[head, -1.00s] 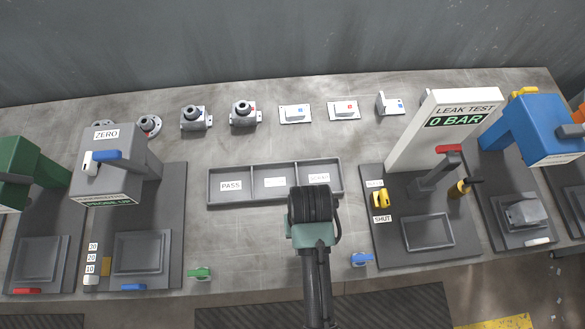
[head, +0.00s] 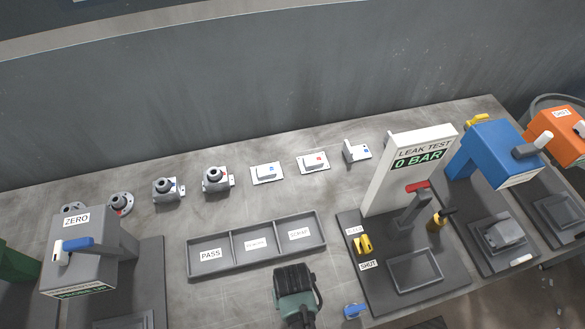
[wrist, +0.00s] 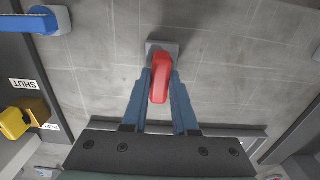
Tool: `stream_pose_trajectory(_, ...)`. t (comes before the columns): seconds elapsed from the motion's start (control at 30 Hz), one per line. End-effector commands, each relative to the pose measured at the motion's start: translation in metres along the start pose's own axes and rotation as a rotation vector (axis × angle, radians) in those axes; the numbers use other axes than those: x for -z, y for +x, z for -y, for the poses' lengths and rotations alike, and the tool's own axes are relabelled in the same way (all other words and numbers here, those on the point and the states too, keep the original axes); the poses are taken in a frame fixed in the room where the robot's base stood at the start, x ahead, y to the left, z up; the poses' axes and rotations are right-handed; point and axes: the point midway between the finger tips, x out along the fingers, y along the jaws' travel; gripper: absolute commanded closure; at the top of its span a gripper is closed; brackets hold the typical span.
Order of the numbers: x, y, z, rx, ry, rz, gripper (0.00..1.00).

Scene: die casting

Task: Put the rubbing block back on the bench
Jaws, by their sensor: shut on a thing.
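The rubbing block (wrist: 159,86) shows in the wrist view as a red grip with a grey pad at its far end. My gripper (wrist: 161,75) has its two blue fingers closed on either side of the red grip. The grey bench top (wrist: 230,70) lies behind the block; I cannot tell whether the pad touches it. In the head view my wrist hides the fingers and the block, over the bench (head: 225,295) in front of the three-part tray.
The tray (head: 270,262) lies behind my wrist. A blue-handled tool (head: 354,310) is to the right, also in the wrist view (wrist: 45,20). The leak test station (head: 385,185) stands right of that tray, and the ZERO station (head: 95,265) left. Bare bench lies between.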

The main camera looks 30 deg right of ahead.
Motion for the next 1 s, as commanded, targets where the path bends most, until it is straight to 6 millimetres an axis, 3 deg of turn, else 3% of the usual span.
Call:
stream_pose_trajectory(0.27,0.001,0.004,0.000,0.000,0.000,-0.001,1.00)
stream_pose_trajectory(0.3,0.000,0.003,0.000,0.000,0.000,-0.001,0.68)
stream_pose_trajectory(0.43,0.000,0.003,0.000,0.000,0.000,-0.001,0.44)
stream_pose_trajectory(0.77,0.000,0.000,0.000,0.000,0.000,-0.001,0.43)
stream_pose_trajectory(1.0,0.001,-0.027,0.000,0.000,0.000,-0.005,0.43)
